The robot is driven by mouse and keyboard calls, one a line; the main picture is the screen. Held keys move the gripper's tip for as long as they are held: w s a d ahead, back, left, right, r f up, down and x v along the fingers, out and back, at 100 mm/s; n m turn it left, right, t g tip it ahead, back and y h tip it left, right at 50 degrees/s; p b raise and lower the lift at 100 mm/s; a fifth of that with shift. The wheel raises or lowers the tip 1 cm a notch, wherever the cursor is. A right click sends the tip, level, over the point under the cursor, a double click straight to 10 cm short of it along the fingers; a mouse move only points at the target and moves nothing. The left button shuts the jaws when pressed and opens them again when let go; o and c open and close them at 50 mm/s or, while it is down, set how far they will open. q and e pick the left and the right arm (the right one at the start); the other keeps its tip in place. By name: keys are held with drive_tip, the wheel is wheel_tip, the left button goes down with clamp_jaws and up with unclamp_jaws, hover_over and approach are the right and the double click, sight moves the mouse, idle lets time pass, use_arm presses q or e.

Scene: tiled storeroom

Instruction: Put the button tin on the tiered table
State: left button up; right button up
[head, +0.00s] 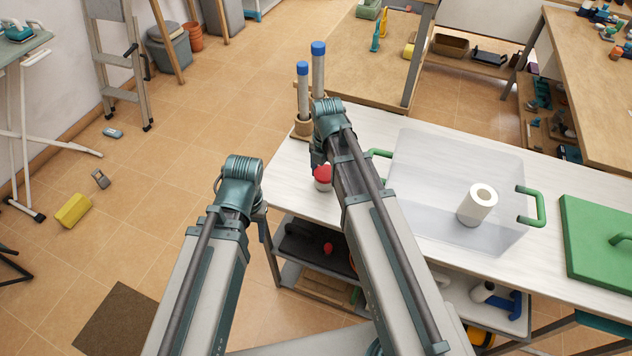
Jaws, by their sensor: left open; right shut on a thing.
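The button tin (323,184), which looks like a small pale container with a red top, is at the left end of the white-topped tiered table (480,258). My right gripper (318,163) points down and is shut on the tin; the wrist hides most of the grip. I cannot tell whether the tin touches the tabletop. My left gripper (265,230) is open, to the left of the table's near left edge, with its fingers partly hidden behind its wrist.
On the tabletop are a clear bin (415,165) with green handles, a white roll (477,205) in the bin area, a green lid (600,240) and two blue-capped tubes (318,70) in holders. The lower shelf (292,272) holds several items. The floor at left is mostly open.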

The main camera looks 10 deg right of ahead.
sight(325, 172)
drive_tip(key=shift+f, duration=0.25)
drive_tip(key=shift+d, duration=0.1)
drive_tip(key=shift+f, duration=0.15)
use_arm(q)
drive_tip(key=shift+a+f, duration=0.1)
drive_tip(key=shift+f, duration=0.2)
use_arm(e)
drive_tip(key=o, duration=1.4)
use_arm(q)
drive_tip(key=shift+r, duration=0.1)
use_arm(e)
wheel_tip(325, 172, up, 13)
drive_tip(key=p, duration=1.2)
use_arm(q)
wheel_tip(325, 172, up, 12)
use_arm(e)
drive_tip(key=shift+s+a+f+m+h, duration=0.1)
drive_tip(key=shift+s+a+m+h, duration=0.1)
drive_tip(key=shift+s+a+m, duration=2.75)
drive_tip(key=shift+s+a+f+m+h, duration=0.15)
drive_tip(key=shift+s+a+m, duration=0.45)
drive_tip(key=shift+s+m, duration=2.65)
drive_tip(key=shift+s+a+r+m+h, duration=0.2)
drive_tip(key=shift+s+a+m, duration=1.15)
drive_tip(key=shift+m, duration=3.85)
